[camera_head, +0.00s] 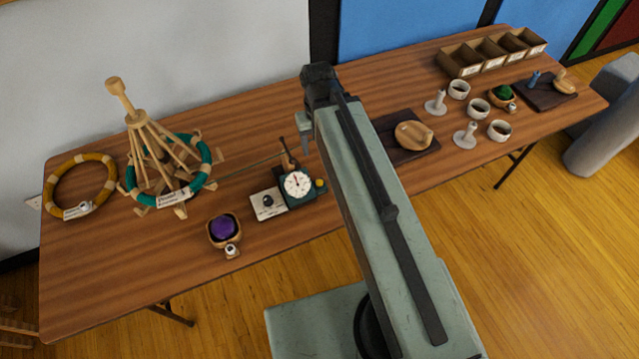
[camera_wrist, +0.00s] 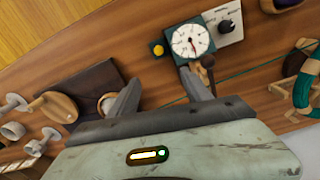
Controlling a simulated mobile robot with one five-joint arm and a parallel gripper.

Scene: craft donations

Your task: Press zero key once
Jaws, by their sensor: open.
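A dark green dial device (camera_head: 299,187) with a white round face and a red needle stands at the middle of the table. A small yellow key (camera_head: 320,183) sits at its right side; no marking on it is readable. In the wrist view the yellow key (camera_wrist: 157,49) lies left of the dial face (camera_wrist: 190,41). My gripper (camera_wrist: 160,76) is open and empty, and the yellow key appears beyond the gap between its fingers. In the head view my gripper (camera_head: 305,122) is partly hidden by my arm, above the table behind the device.
A pale box with a black knob (camera_head: 268,203) adjoins the dial device on the left. A thin green strand runs from a wooden yarn swift (camera_head: 150,150) toward the device. A bowl with purple yarn (camera_head: 224,229) stands in front. A dark board (camera_head: 395,130) lies to the right.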

